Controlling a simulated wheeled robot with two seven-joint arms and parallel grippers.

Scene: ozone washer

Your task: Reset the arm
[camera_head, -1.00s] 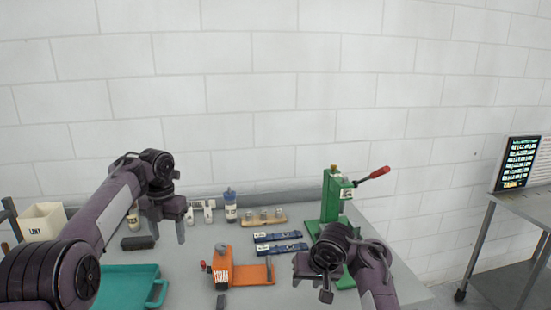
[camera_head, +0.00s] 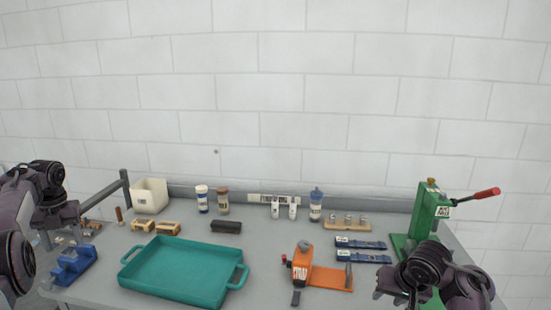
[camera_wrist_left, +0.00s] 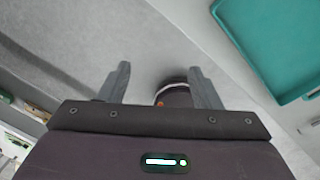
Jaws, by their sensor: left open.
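My left gripper (camera_head: 58,222) is at the left edge of the head view, by the left end of the table and to the left of the teal tray. In the left wrist view its two fingers (camera_wrist_left: 162,84) stand apart with nothing held between them. A dark round shape (camera_wrist_left: 173,94) shows beyond them; I cannot tell what it is. My right gripper (camera_head: 390,290) is at the lower right, in front of the green press (camera_head: 426,215). Its fingers are too small and dark to tell if they are open.
The teal tray (camera_head: 128,258) lies front left on the grey table. An orange device (camera_head: 325,278) and blue strips (camera_head: 360,243) lie to its right. A white bin (camera_head: 149,196), bottles (camera_head: 316,206) and wooden blocks stand behind. A blue holder (camera_head: 73,264) is near my left arm.

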